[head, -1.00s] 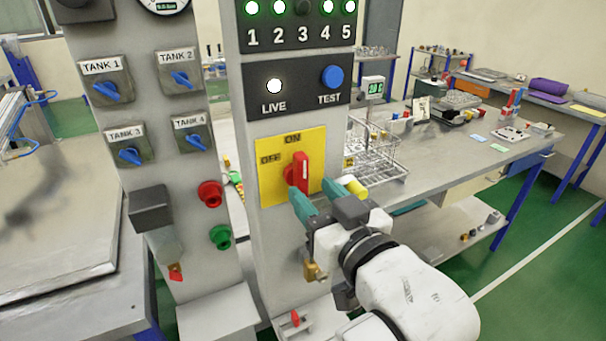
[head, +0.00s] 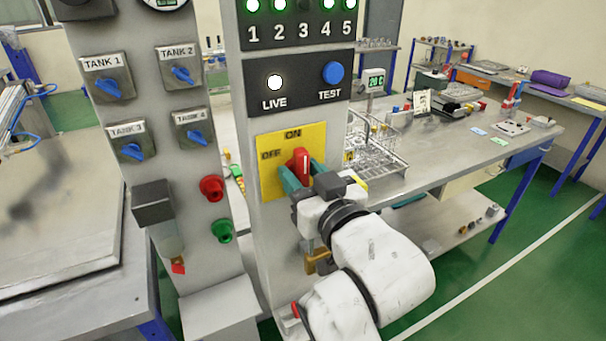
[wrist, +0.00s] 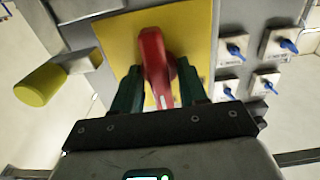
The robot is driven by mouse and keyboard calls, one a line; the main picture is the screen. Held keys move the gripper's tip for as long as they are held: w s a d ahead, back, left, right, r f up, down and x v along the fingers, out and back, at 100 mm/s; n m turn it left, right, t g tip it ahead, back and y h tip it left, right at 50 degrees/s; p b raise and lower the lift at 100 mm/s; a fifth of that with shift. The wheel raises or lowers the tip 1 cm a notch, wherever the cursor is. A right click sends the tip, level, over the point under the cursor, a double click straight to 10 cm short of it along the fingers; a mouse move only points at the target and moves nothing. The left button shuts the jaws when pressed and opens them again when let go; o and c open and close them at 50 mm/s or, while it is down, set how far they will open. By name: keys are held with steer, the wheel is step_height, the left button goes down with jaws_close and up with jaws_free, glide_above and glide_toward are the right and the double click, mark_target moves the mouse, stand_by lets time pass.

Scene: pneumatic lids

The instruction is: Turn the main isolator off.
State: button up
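The main isolator is a red rotary handle (head: 301,163) on a yellow plate (head: 267,180) marked ON at the top and OFF at the left. The handle points up towards ON. The white LIVE lamp (head: 275,83) above it is lit. My gripper (head: 302,178) is at the plate, its green fingers on either side of the handle. In the wrist view the red handle (wrist: 154,60) stands between the two open fingers (wrist: 158,88), with a small gap seen on each side. Contact with the handle cannot be made out.
Left of the isolator is a grey panel with several blue tank knobs (head: 184,75), a red button (head: 211,188) and a green button (head: 222,231). A blue TEST button (head: 333,73) sits above. A wire rack (head: 376,150) stands on the bench at the right.

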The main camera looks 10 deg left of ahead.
steer(key=shift+c, duration=0.6)
steer(key=shift+n, duration=0.3)
steer(key=n+b, duration=0.1)
steer(key=n, duration=0.1)
steer(key=shift+f+n, duration=0.15)
steer(key=shift+n, duration=0.25)
steer(key=n+b, duration=0.2)
steer(key=n, duration=0.3)
steer(key=n+b, duration=0.1)
steer(key=n, duration=0.1)
steer(key=n+b, duration=0.1)
steer(key=n, duration=0.2)
steer(key=shift+s+a+f, duration=0.1)
steer(key=shift+f, duration=0.05)
steer(key=shift+n+b, duration=1.1)
steer(key=shift+n, duration=1.1)
